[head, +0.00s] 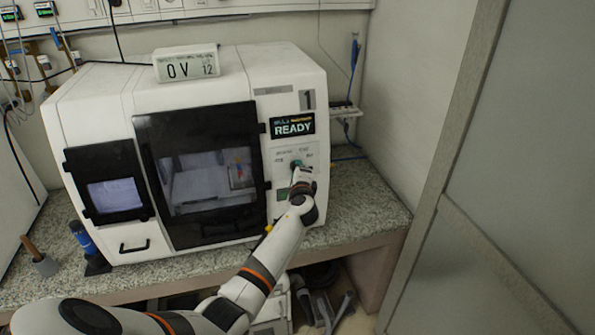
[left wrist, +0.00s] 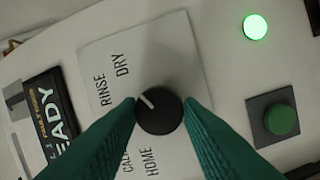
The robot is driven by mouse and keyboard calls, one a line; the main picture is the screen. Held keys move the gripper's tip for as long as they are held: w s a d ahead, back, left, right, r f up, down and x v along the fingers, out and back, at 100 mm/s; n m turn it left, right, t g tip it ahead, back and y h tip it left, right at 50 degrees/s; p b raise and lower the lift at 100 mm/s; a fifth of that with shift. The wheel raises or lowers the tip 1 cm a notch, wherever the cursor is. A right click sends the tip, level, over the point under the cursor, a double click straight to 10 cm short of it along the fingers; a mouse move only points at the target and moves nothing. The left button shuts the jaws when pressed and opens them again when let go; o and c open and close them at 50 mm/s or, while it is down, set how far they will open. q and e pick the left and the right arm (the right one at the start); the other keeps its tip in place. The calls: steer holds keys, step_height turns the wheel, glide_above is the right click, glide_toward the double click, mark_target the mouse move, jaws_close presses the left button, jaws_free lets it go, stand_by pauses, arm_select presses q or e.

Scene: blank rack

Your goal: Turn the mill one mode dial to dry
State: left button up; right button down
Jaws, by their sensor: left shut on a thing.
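The mill marked 1 (head: 95,105) is a white machine with dark windows and a display (head: 293,126) reading READY. My left gripper (head: 297,166) reaches its control panel, and its fingers largely hide the dial in the head view. In the left wrist view the mode dial (left wrist: 160,112) is a round black knob with a white pointer line. The green fingers of my left gripper (left wrist: 160,108) are shut on its two sides. The pointer slants up and left, towards the RINSE and DRY labels (left wrist: 121,65); which one exactly I cannot tell. HOME is below the dial.
A lit green lamp (left wrist: 255,27) and a green button (left wrist: 280,119) sit right of the dial plate in the left wrist view. A small box (head: 186,63) stands on the mill. A blue-and-black tool (head: 85,240) stands on the granite counter (head: 365,200). A wall is at right.

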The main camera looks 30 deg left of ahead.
arm_select(q)
steer(key=shift+r, duration=0.15)
steer(key=o, duration=0.8)
steer(key=shift+o, duration=0.9)
steer(key=shift+w+a, duration=0.1)
steer(key=b+v, duration=0.1)
steer(key=v, duration=1.1)
steer(key=shift+f+b, duration=0.2)
steer(key=shift+b, duration=0.1)
steer(key=shift+f, duration=0.1)
